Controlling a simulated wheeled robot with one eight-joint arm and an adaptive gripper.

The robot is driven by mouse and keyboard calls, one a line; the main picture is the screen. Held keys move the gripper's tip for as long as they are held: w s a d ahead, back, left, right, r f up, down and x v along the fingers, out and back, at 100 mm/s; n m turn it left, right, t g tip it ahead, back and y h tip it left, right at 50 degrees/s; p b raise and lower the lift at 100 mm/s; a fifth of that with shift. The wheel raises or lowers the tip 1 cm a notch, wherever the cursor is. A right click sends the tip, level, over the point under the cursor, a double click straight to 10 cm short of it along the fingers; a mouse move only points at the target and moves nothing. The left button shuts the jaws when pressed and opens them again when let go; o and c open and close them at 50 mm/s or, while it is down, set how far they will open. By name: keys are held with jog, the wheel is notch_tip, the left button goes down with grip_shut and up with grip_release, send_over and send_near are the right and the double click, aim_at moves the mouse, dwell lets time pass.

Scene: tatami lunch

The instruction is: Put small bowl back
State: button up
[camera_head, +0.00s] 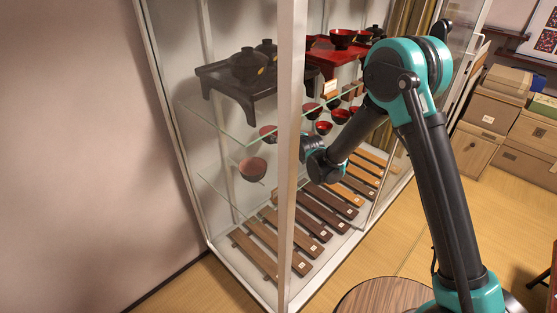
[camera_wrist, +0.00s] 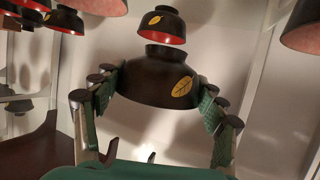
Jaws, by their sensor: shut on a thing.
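My gripper (camera_wrist: 160,90) is shut on a small dark bowl (camera_wrist: 150,82) with a gold leaf on its side. The green finger pads touch it on both sides in the wrist view, where its foot points up in the picture. A similar dark bowl with a red inside (camera_wrist: 161,26) shows just above it in that view; I cannot tell whether they touch. In the head view my wrist (camera_head: 312,150) reaches inside the glass cabinet, and the held bowl cannot be made out for certain, as the front post (camera_head: 289,180) hides part of this area.
Several small red-lined bowls (camera_head: 323,127) stand on the cabinet's glass shelf near my forearm. A reddish bowl (camera_head: 252,169) shows left of the post. A black stand (camera_head: 232,86) and a red tray (camera_head: 335,55) hold lidded bowls above. Wooden boards (camera_head: 325,216) line the bottom.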

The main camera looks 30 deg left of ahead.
jog(key=shift+s+a+f, duration=0.4)
jog(key=shift+a+f, duration=0.2)
jog(key=shift+a, duration=0.25)
notch_tip(320, 180, down, 4)
jog(key=shift+f, duration=2.55)
jog(key=o, duration=1.2)
jog(key=shift+f, duration=0.1)
jog(key=shift+c, duration=0.2)
